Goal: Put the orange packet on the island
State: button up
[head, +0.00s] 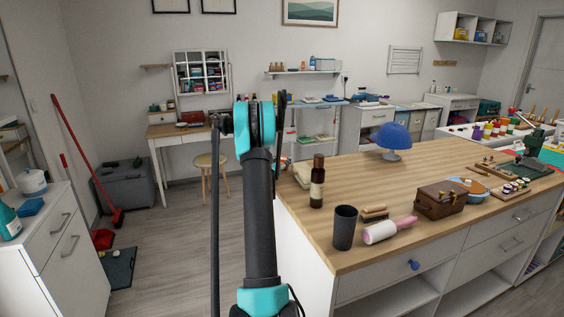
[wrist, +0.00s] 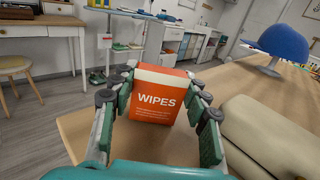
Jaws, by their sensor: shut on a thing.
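The orange packet (wrist: 155,96), a box with a white top and the word WIPES, stands upright between the fingers of my gripper (wrist: 159,80) in the wrist view. My gripper is shut on it from both sides. In the head view the island (head: 440,165) fills the right side. My arm hides most of the gripper and packet there.
A beige object (wrist: 265,135) lies close right of my gripper. On the island are a dark bottle (head: 317,185), a black cup (head: 345,228), a lint roller (head: 388,230) and a brown box (head: 440,199).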

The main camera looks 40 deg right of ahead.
jog(key=shift+f, duration=0.1)
jog(key=o, duration=0.7)
jog(key=shift+o, duration=0.2)
jog(key=shift+s+a, duration=0.1)
jog(key=shift+a, duration=0.05)
jog(key=v, duration=1.2)
jog(key=s+a+f+m+g+y, duration=0.1)
jog(key=s+a+f+m+y, duration=0.2)
jog(key=s+a+m+y, duration=0.2)
jog(key=s+a+f+m+g+y, duration=0.2)
jog(key=s+a+m+y, duration=0.3)
jog(key=s+a+m, duration=0.6)
jog(key=s+a+f+m+g+y, duration=0.2)
jog(key=s+a+f+m+y, duration=0.3)
jog(key=s+a, duration=1.3)
jog(key=a+m, duration=0.3)
jog(key=a, duration=0.3)
